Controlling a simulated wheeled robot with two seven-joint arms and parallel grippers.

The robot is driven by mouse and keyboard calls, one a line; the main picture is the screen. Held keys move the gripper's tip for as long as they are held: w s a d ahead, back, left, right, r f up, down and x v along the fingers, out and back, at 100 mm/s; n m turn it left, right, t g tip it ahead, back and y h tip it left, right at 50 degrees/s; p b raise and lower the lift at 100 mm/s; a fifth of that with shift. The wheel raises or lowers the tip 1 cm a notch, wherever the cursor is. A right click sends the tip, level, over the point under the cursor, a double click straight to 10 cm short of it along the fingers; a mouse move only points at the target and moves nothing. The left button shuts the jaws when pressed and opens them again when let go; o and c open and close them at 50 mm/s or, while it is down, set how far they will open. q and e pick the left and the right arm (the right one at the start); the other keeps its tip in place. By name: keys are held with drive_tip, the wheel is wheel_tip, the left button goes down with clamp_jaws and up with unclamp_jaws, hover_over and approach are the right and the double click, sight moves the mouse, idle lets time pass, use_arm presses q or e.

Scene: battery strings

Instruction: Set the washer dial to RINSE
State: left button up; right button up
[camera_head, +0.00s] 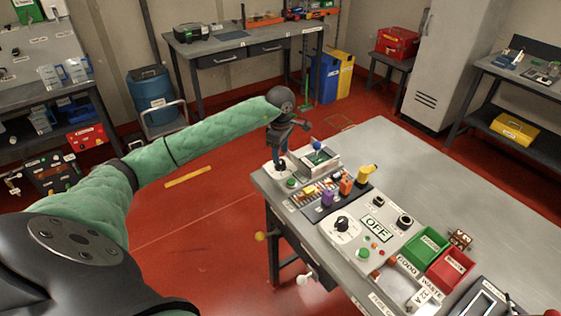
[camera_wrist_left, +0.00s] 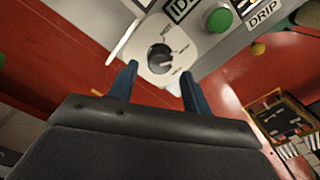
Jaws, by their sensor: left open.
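A round black dial (camera_wrist_left: 160,58) sits on a white plate with small labels around it, most too small to read. A pale mark on the dial points to the lower right in the left wrist view. My left gripper (camera_wrist_left: 158,88) is open, its two blue fingers on either side below the dial. No contact with the dial is visible. In the head view my left gripper (camera_head: 278,151) hangs over the far left corner of the bench, above the dial's white plate (camera_head: 274,173) and largely hiding the dial. My right gripper is not in view.
Beside the dial are a green button (camera_wrist_left: 219,20) and a display (camera_wrist_left: 182,8), partly cut off. Nearer on the bench (camera_head: 430,180) stand a second dial (camera_head: 342,224), an OFF display (camera_head: 377,228), coloured blocks and green (camera_head: 426,246) and red (camera_head: 451,268) bins.

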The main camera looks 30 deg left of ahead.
sight(281, 161)
use_arm(q)
drive_tip(key=shift+f+b, duration=1.65)
drive_tip(key=shift+f, duration=0.1)
drive_tip(key=c, duration=0.8)
drive_tip(key=shift+f+m+b, duration=0.2)
drive_tip(key=shift+m+b, duration=0.8)
drive_tip(key=shift+b, duration=0.25)
drive_tip(key=m+b, duration=0.3)
drive_tip(key=shift+r+m, duration=0.2)
drive_tip(key=shift+m, duration=0.2)
